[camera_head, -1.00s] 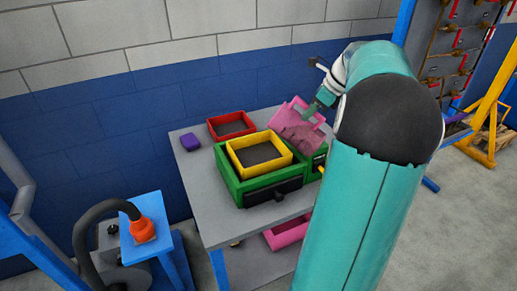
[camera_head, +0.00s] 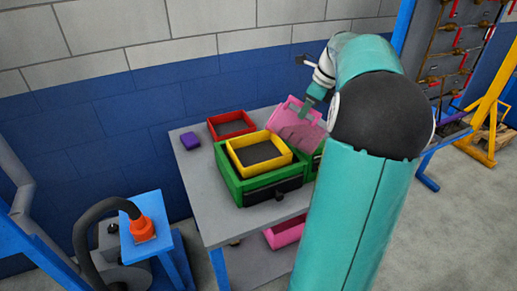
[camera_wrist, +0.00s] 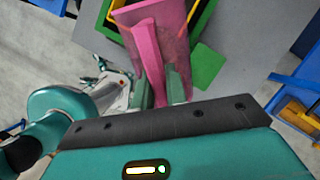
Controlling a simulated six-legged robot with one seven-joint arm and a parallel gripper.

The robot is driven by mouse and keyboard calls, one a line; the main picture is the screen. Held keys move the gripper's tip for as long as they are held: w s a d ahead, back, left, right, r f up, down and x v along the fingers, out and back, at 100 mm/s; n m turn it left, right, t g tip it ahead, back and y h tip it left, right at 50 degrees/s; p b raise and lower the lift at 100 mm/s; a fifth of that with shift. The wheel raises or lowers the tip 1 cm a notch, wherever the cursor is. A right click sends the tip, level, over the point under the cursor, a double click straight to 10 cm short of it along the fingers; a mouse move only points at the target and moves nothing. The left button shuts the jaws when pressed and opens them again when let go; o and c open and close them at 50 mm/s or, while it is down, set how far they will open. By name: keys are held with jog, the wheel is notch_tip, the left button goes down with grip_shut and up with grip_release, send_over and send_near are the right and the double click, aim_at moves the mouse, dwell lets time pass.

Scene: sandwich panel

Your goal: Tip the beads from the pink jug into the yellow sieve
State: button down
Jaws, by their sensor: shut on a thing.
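The pink jug (camera_head: 297,126) is held in the air above the right edge of the green machine, tilted to the left, in the head view. My gripper (camera_head: 311,104) is shut on it. In the wrist view the jug (camera_wrist: 155,38) stands out between the two fingers of my gripper (camera_wrist: 164,92). The yellow sieve (camera_head: 236,162) sits on top of the green machine (camera_head: 232,191), left of the jug and apart from it. The dark mesh inside the sieve shows no beads that I can make out. The jug's inside is hidden, so its beads cannot be seen.
A red frame (camera_head: 221,134) and a purple block (camera_head: 190,140) lie on the grey table (camera_head: 205,205) behind and left of the machine. A pink tray (camera_head: 287,232) is on the lower shelf. A blue stand with an orange piece (camera_head: 142,229) is at lower left.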

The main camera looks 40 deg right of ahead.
aim_at(280, 106)
jog(key=shift+w+a+g, duration=0.15)
jog(key=shift+w+g, duration=0.15)
jog(key=shift+w+a+f+g+h+p, duration=0.15)
jog(key=shift+w+a+f+g+p, duration=0.1)
jog(key=shift+w, duration=0.25)
jog(key=shift+w+a+f+g+h+p, duration=0.15)
jog(key=shift+w+a+f+g+h, duration=0.05)
jog(key=shift+w, duration=0.35)
jog(key=shift+w+a+f+g+h+p, duration=0.15)
jog(key=shift+w+a+f+g+p, duration=0.1)
jog(key=shift+w, duration=0.25)
jog(key=shift+w+a+g, duration=0.15)
jog(key=shift+w+g, duration=0.15)
jog(key=shift+w, duration=0.1)
jog(key=shift+w+a+f+g+h+p, duration=0.15)
jog(key=shift+w+a+g+h+p, duration=0.2)
jog(key=shift+w+g, duration=0.3)
jog(key=shift+w+a+f+g+h+p, duration=0.15)
jog(key=shift+w+a+g+h+p, duration=0.15)
jog(key=shift+w+g, duration=0.35)
